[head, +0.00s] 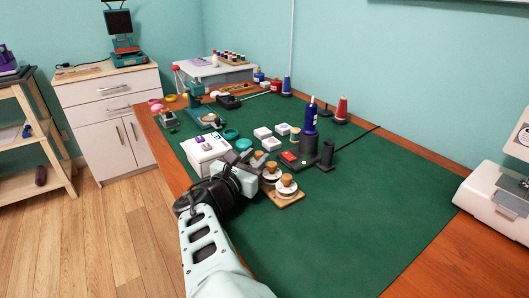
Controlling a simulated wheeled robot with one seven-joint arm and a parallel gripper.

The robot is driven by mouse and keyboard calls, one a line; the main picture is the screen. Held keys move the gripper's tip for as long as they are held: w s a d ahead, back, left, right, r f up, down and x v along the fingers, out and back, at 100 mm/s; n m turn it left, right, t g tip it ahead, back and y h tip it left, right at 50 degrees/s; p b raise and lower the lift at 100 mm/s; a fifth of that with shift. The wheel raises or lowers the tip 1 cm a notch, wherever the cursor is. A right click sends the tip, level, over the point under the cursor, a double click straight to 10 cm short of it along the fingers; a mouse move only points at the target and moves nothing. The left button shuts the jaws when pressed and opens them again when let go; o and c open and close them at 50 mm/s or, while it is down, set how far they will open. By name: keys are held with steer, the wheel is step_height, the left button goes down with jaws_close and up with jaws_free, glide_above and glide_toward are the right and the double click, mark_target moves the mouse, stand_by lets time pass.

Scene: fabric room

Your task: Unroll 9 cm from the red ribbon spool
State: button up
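My gripper (248,157) is over the green mat (350,215), at the near left of the table, beside a white box. At this size I cannot tell whether its fingers are open or shut. To its right, white-flanged spools with cork-coloured tops (287,183) stand on a small wooden base (290,198). Their wound colour is too small to make out. A small red piece (289,156) sits on a dark holder just behind them. A red cone-shaped spool (341,108) stands upright further back. I cannot tell which of these is the red ribbon spool.
A white box (203,152) stands left of my gripper. A dark blue bottle-like spool (310,117) and dark cylinders (327,155) stand behind the spools. Small white boxes (263,133) lie mid-mat. The mat's right and front are clear. A white machine (495,195) stands at right.

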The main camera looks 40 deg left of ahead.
jaws_close()
steer(key=n+y+p, duration=0.1)
steer(key=p, duration=0.3)
steer(key=shift+r+y, duration=0.3)
steer(key=shift+r, duration=0.1)
steer(key=p, duration=0.1)
steer(key=n+g+y+p, duration=0.1)
steer(key=p, duration=0.1)
steer(key=shift+d+y+p, duration=0.2)
steer(key=shift+y+p, duration=0.1)
steer(key=shift+w+f+n+g+y+p, duration=0.1)
steer(key=shift+f+n+g+y+p, duration=0.35)
steer(key=shift+n+y+p, duration=0.3)
